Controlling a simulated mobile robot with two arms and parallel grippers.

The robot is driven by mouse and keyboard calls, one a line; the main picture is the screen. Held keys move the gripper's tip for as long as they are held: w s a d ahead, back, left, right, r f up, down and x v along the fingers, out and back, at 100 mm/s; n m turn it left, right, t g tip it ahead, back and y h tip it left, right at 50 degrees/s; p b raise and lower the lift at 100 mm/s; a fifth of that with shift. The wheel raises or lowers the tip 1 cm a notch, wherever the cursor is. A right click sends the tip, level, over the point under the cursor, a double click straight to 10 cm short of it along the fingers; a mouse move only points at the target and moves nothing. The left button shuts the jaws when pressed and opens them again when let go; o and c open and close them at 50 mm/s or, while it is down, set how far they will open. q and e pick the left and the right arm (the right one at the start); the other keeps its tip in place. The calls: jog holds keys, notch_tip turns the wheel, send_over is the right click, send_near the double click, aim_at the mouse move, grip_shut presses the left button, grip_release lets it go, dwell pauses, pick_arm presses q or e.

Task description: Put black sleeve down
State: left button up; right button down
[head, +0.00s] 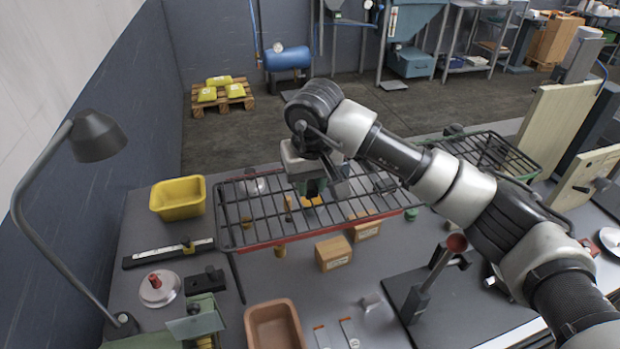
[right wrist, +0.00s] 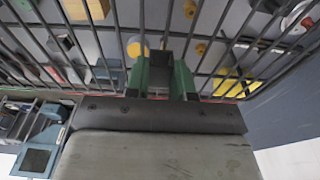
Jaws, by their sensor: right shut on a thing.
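My right gripper (head: 312,187) hangs over the black wire rack (head: 240,215), its green fingertips close to the bars. In the right wrist view my right gripper (right wrist: 160,78) is shut on a small dark piece, the black sleeve (right wrist: 160,60), between its green fingers. The wrist and fingers mostly hide the sleeve in the head view. I cannot tell whether the sleeve touches the rack bars. My left gripper is not in view.
The rack has a red front edge and stands above the grey table. Wooden blocks (head: 333,254) sit under and before it. A yellow bin (head: 178,198) stands left, a brown tray (head: 273,328) in front. A lamp (head: 98,136) rises at the left edge.

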jog(key=shift+f+b, duration=0.2)
jog(key=shift+b, duration=0.1)
jog(key=c, duration=1)
grip_release()
jog(key=shift+o, duration=0.2)
jog(key=shift+r, duration=0.1)
jog(key=shift+r, duration=0.35)
notch_tip(320, 180, up, 12)
jog(key=s+b, duration=0.1)
jog(key=b, duration=0.1)
jog(key=shift+s+d+f, duration=0.25)
jog(key=shift+s+d, duration=0.05)
jog(key=shift+s, duration=0.1)
